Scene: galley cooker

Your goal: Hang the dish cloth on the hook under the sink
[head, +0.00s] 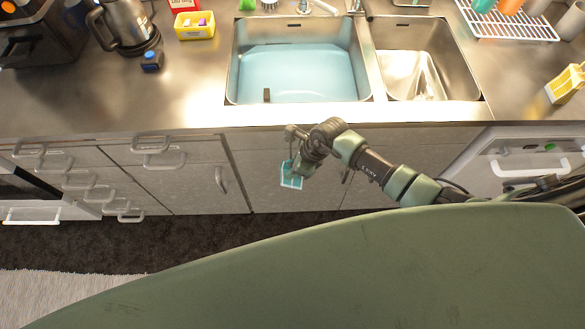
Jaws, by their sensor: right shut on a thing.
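The dish cloth (290,177) is a small teal and white piece hanging in front of the cabinet doors below the sink. My right gripper (298,167) is shut on the cloth at its upper part, and its arm reaches in from the right. The sink (297,62) above has a large left basin with bluish water and a smaller right basin. I cannot make out the hook clearly; my right wrist covers part of the cabinet front there. My left gripper is not in view.
Cabinet handles (220,180) stick out from the front. The steel counter edge (180,128) runs above the cloth. A kettle (124,22), a yellow tub (195,25) and a dish rack (508,22) stand on the counter. The dark floor (200,240) in front is clear.

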